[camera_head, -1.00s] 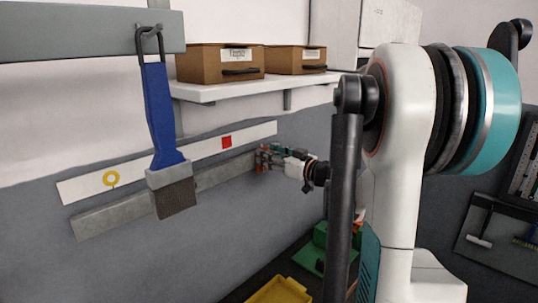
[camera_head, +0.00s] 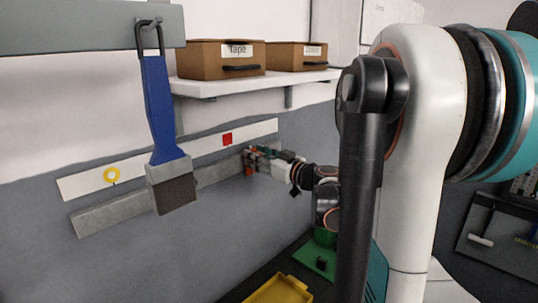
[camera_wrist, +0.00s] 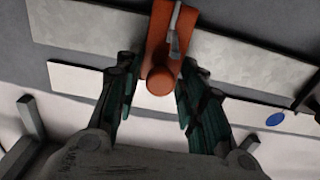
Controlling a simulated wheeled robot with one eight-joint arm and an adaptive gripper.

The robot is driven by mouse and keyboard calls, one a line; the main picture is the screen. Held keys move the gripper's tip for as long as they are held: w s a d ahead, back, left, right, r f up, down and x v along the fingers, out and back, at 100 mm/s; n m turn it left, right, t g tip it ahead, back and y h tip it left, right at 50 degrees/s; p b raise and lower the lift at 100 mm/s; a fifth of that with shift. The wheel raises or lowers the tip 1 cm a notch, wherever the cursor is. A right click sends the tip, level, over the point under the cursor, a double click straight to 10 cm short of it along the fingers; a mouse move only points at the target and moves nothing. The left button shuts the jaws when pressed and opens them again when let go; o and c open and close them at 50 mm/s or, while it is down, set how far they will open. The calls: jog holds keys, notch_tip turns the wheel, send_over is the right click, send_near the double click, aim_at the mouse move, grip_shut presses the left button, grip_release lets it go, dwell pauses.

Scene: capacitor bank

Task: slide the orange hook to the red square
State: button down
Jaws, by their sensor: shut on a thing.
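The orange hook (camera_wrist: 158,50) sits on the grey rail (camera_head: 222,171) on the wall, with its round peg between my fingers in the wrist view. My gripper (camera_wrist: 157,80) has its teal-padded fingers on either side of the peg and is shut on the hook. In the head view my gripper (camera_head: 250,160) is at the right part of the rail, where the hook is small and mostly hidden. The red square (camera_head: 227,140) is on the white strip above the rail, a little left of and above my gripper.
A yellow ring mark (camera_head: 111,175) is at the strip's left. A blue brush (camera_head: 160,110) hangs in front of the rail's middle. A shelf (camera_head: 255,84) with two brown boxes is above. A blue mark (camera_wrist: 275,119) shows on the strip in the wrist view.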

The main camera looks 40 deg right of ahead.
aim_at(232, 159)
jog(key=a, duration=0.7)
jog(key=shift+s, duration=0.25)
jog(key=c, duration=1.4)
grip_release()
jog(key=shift+d, duration=0.1)
